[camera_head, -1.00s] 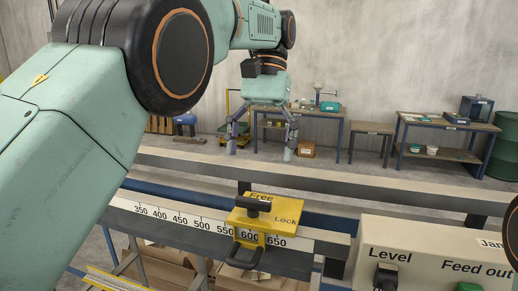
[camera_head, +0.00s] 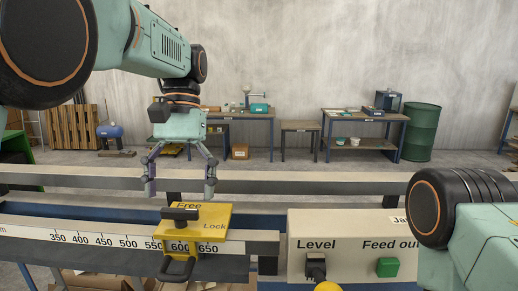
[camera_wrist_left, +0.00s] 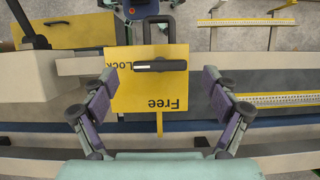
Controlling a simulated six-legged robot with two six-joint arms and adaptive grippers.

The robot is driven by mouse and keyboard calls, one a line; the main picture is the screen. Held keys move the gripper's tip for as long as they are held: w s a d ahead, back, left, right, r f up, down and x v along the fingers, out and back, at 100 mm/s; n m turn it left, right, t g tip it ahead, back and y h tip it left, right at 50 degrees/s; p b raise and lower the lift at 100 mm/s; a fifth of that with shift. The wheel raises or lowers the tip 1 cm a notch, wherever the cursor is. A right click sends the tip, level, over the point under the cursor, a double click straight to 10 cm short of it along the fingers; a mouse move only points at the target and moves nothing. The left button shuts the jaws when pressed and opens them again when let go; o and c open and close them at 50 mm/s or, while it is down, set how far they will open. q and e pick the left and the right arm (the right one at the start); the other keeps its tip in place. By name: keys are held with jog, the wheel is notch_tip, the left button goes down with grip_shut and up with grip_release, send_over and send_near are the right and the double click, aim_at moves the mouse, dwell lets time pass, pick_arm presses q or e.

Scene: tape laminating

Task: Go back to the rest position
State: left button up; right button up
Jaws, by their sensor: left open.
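My left gripper (camera_head: 180,188) is open and empty in the head view, pointing down behind and above the yellow Free/Lock block (camera_head: 212,222). In the left wrist view its two fingers (camera_wrist_left: 161,115) stand wide apart, on either side of the yellow block (camera_wrist_left: 140,95), with nothing between them that they touch. A black lever handle (camera_head: 181,214) lies across the block's top, and it also shows in the left wrist view (camera_wrist_left: 160,65). Part of my right arm shows at the right edge of the head view; its gripper is out of the picture.
A numbered scale rail (camera_head: 110,240) runs left of the block. A beige control box (camera_head: 350,228) with a black Level knob (camera_head: 316,266) and a green Feed out button (camera_head: 387,267) stands to the right. Work tables (camera_head: 365,115) and a green barrel (camera_head: 422,131) stand at the back wall.

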pick_arm(q)
jog(key=shift+x, duration=1.05)
